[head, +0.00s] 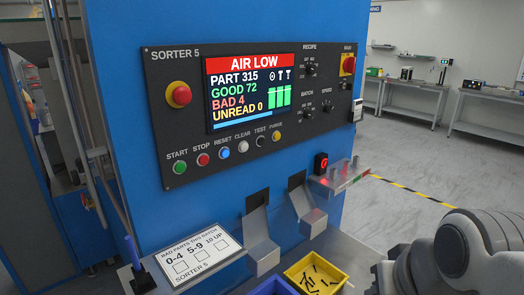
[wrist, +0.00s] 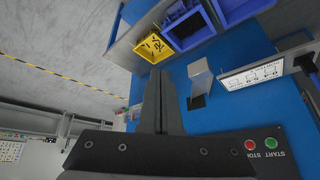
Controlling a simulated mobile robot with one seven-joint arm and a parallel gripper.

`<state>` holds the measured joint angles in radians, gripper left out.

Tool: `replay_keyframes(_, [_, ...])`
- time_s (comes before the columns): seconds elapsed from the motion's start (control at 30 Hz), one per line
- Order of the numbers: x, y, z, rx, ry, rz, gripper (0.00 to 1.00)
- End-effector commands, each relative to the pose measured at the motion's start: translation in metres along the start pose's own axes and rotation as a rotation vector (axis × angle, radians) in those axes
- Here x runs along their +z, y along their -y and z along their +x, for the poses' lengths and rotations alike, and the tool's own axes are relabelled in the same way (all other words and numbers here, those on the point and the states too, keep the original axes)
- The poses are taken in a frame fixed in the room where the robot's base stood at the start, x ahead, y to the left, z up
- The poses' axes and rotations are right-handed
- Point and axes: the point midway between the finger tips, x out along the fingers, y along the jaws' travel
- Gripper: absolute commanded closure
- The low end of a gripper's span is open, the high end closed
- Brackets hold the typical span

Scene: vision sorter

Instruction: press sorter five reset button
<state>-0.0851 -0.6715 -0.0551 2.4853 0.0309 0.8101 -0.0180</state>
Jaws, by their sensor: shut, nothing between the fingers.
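The Sorter 5 panel (head: 250,120) is on the blue machine in the head view, with its screen reading AIR LOW. The blue RESET button (head: 224,153) sits in the lower button row, between the red STOP button (head: 203,160) and the white CLEAR button (head: 243,147). In the wrist view the panel is turned over, showing the green START button (wrist: 271,143) and red STOP button at lower right; the reset button is not visible there. My gripper (wrist: 162,75) is shut and empty, its fingers apart from the panel. The gripper itself does not show in the head view.
Two metal chutes stand out below the panel. A yellow bin (head: 313,276) of dark parts, blue bins (wrist: 205,30) and a batch sign (head: 198,255) sit below. A red emergency stop (head: 178,95) juts out left of the screen. Floor at right is open.

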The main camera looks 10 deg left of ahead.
Motion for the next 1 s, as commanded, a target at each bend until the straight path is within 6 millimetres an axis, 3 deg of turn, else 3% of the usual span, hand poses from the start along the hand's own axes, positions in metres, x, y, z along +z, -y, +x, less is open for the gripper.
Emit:
replay_keyframes(0.3, [-0.09,0.058,0.041,-0.167,-0.066,-0.039,1.0])
replay_keyframes(0.7, [-0.166,0.121,0.108,-0.08,-0.234,-0.151,1.0])
replay_keyframes(0.87, [-0.193,0.146,0.118,0.011,-0.361,-0.255,1.0])
replay_keyframes(1.0, [-0.216,0.17,0.114,0.09,-0.499,-0.364,1.0])
